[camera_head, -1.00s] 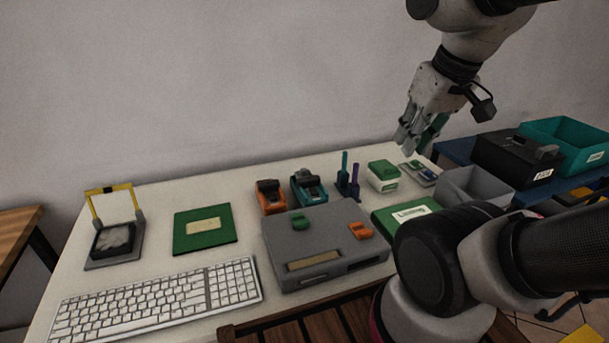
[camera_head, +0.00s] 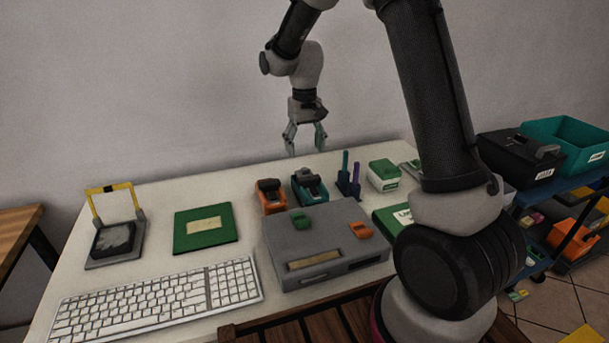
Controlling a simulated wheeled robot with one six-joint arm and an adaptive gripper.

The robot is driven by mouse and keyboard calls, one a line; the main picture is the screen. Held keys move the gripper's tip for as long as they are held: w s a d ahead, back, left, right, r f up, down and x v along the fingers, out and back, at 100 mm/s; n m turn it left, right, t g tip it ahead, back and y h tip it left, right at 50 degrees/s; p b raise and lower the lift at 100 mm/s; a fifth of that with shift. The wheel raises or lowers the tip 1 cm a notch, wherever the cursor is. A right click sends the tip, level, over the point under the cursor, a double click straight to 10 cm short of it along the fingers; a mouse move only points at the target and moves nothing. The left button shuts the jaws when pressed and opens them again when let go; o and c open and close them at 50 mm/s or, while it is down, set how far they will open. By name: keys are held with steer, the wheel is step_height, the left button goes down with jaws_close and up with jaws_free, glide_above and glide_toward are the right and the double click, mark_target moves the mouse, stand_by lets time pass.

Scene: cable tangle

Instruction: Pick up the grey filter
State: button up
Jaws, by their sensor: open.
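No item is plainly marked as the grey filter. A small dark grey piece with a lighter patterned top (camera_head: 115,239) sits on a grey base with an upright yellow frame (camera_head: 88,207) at the far left of the table; I cannot tell whether it is the filter. My gripper (camera_head: 305,152) points down with its fingers apart and empty. It hangs at the back of the table, behind the orange device (camera_head: 270,196) and the teal device (camera_head: 309,187), well to the right of the yellow frame.
A grey box (camera_head: 318,235) with green and orange pieces on top stands mid-table. A white keyboard (camera_head: 150,301) lies in front, and a green board (camera_head: 204,229) behind it. Pen-like sticks (camera_head: 348,178) and a green-white box (camera_head: 383,174) stand right. My arm hides part of the right side.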

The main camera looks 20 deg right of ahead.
mark_target(305, 168)
steer(key=shift+f, duration=0.2)
step_height(305, 168, down, 7)
steer(key=shift+f, duration=0.1)
steer(key=c, duration=0.8)
